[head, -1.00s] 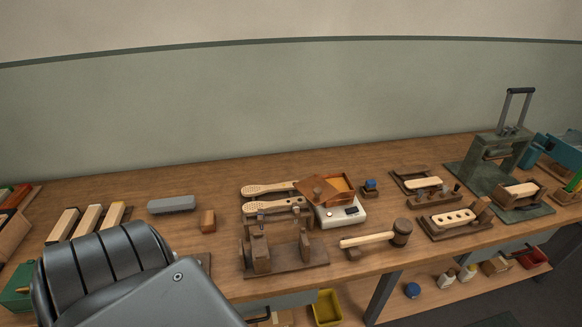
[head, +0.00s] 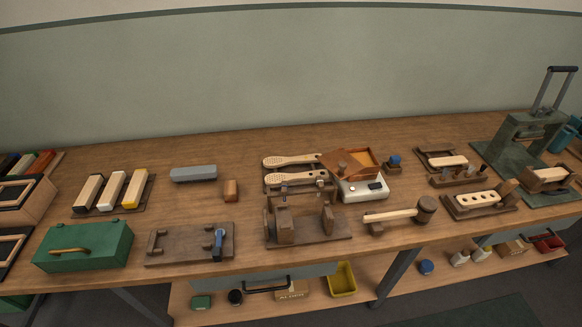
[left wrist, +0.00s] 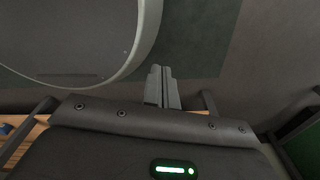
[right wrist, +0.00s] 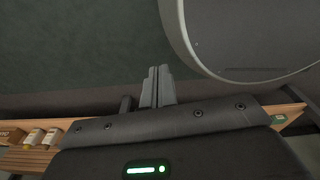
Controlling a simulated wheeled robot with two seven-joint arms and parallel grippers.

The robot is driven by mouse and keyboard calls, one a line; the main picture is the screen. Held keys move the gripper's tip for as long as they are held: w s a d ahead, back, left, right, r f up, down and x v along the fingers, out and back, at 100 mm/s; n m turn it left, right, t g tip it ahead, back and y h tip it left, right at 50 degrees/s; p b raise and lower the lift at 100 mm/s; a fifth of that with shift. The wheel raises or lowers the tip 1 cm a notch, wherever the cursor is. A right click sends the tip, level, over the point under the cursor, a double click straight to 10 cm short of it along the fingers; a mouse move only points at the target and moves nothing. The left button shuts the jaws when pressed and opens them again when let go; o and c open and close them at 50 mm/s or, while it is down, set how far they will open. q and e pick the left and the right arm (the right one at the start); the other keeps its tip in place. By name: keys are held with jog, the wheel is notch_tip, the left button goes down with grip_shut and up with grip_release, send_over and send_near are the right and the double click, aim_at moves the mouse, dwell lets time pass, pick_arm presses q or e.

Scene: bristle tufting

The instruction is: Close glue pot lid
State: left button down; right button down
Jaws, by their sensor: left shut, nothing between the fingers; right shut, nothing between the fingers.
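No glue pot shows clearly enough for me to name it. A small dark block with a blue top (head: 394,161) stands at the back of the bench, right of the white scale, too small to make out as a pot or lid. My left gripper (left wrist: 162,88) is shut and empty in the left wrist view, with grey floor beyond it. My right gripper (right wrist: 158,86) is shut and empty in the right wrist view, over a dark green floor area. Neither gripper shows in the head view, and both are away from the bench-top objects.
A yellow bin (head: 342,278) and bottles sit on the lower shelf.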

jog(key=n+t+y+b, duration=0.3)
jog(key=n+t+b, duration=0.1)
jog(key=n+t, duration=0.8)
send_near(337, 176)
jog(key=shift+m+t, duration=0.4)
jog(key=shift+m, duration=0.1)
jog(key=s+f, duration=0.8)
jog(key=shift+s+d+f, duration=0.15)
jog(key=shift+s+f, duration=0.05)
jog(key=shift+f, duration=0.15)
jog(key=w+a+r+n+t, duration=0.1)
jog(key=w+r+n, duration=0.1)
jog(key=w, duration=0.3)
jog(key=w+r+n+t+y+p, duration=0.1)
jog(key=w+r+n, duration=0.1)
jog(key=w, duration=0.4)
jog(key=w+a+r+n+t+y+p, duration=0.1)
jog(key=w+r+n, duration=0.1)
jog(key=w, duration=0.4)
jog(key=shift+w+a+r+t, duration=0.15)
jog(key=shift+r+t, duration=0.05)
jog(key=shift+r, duration=0.2)
jog(key=shift+w+a+r+t, duration=0.1)
jog(key=shift+a+r+t, duration=0.1)
jog(key=shift+r, duration=0.15)
jog(key=shift+d, duration=0.1)
